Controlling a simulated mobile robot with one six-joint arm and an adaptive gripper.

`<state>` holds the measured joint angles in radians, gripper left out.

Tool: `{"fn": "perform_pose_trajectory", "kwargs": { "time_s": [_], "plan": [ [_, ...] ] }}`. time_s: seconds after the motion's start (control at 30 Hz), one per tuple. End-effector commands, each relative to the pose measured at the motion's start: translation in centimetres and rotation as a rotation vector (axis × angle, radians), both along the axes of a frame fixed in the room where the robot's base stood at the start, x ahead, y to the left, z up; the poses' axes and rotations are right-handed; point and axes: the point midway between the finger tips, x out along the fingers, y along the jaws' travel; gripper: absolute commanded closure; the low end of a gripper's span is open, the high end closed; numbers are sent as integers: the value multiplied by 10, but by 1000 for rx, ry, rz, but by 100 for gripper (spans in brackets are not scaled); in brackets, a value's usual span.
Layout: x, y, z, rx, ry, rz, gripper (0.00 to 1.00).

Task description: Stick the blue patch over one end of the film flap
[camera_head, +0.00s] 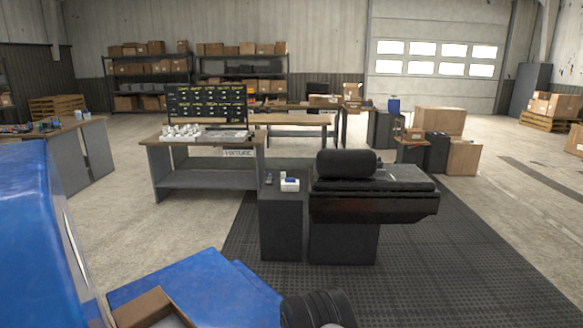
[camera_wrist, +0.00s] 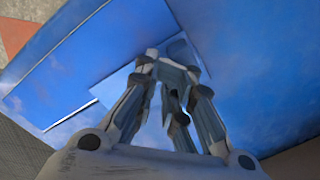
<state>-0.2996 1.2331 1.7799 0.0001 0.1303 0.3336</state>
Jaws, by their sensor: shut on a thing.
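In the wrist view my gripper (camera_wrist: 168,62) is shut, its fingertips close to a large blue body panel. A small, paler blue square, seemingly the blue patch (camera_wrist: 178,48), shows at the fingertips and just beyond them; it appears pinched there. A pale bluish strip, perhaps the film flap (camera_wrist: 112,80), lies on the panel behind the fingers, partly hidden by them. I cannot tell whether the patch touches the panel or the strip.
A black cabinet (camera_head: 281,225) carries a small white box with blue on it (camera_head: 290,185). Beside it stands a black stand with a roll (camera_head: 347,163). A fixture table (camera_head: 205,181) is behind. An open cardboard box (camera_head: 150,306) is at bottom left. The black floor mat (camera_head: 470,270) is clear at right.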

Motion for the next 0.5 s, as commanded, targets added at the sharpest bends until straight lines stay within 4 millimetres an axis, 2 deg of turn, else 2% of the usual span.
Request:
{"fn": "perform_pose_trajectory", "kwargs": {
  "time_s": [0.1, 0.5],
  "plan": [
    [0, 0, 13, 0, -1, 0, 100],
    [1, 0, 45, 0, -1, 0, 100]
  ]
}}
